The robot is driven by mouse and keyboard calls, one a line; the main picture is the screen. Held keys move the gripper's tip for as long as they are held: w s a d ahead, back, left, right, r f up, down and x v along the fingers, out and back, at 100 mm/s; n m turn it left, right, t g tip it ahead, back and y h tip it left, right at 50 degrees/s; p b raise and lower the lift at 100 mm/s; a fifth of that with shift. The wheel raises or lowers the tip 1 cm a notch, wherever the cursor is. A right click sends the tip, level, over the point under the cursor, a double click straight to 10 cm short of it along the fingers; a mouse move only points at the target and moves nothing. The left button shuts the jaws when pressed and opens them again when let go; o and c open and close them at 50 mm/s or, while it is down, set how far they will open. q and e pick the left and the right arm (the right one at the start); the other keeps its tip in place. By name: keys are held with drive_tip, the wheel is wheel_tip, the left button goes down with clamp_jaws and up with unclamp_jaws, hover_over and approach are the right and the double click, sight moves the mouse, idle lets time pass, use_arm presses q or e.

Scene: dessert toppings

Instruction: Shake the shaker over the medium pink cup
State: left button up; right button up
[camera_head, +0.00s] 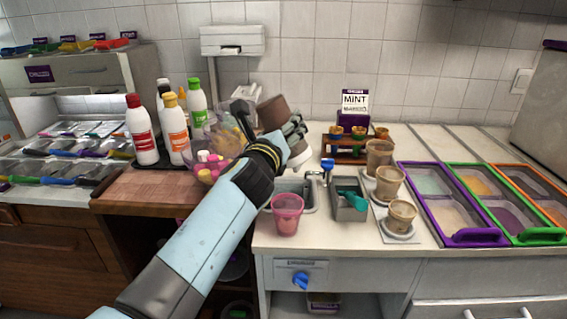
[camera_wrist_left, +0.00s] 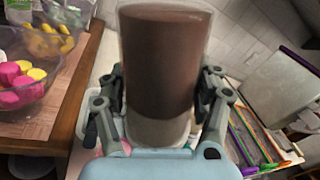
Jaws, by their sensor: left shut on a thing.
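My left gripper (camera_wrist_left: 160,105) is shut on the shaker (camera_wrist_left: 165,65), a brown cylinder with a pale band, which fills the middle of the left wrist view. In the head view the shaker (camera_head: 273,113) is held up above the counter, tilted, its brown part toward the upper left. The pink cup (camera_head: 287,214) stands upright on the counter's front edge, to the lower right of the gripper. It is translucent, and its contents are hard to make out. The shaker is not directly over the cup in the picture. My right gripper is not in view.
Clear bowls of pink and yellow pieces (camera_head: 208,167) stand on the wooden board (camera_head: 150,188) at left, with sauce bottles (camera_head: 141,130) behind.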

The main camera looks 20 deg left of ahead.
use_arm(q)
wheel_tip(320, 180, down, 6)
drive_tip(key=b, duration=0.4)
drive_tip(key=shift+f+b, duration=0.2)
drive_tip(key=shift+b, duration=0.15)
drive_tip(key=shift+r, duration=0.25)
drive_tip(key=shift+r, duration=0.1)
wheel_tip(320, 180, up, 8)
drive_tip(key=p, duration=0.8)
drive_tip(key=shift+p, duration=0.3)
wheel_tip(320, 180, down, 9)
drive_tip(key=b, duration=0.8)
drive_tip(key=shift+r, duration=0.4)
drive_tip(key=shift+r, duration=0.1)
idle(0.3)
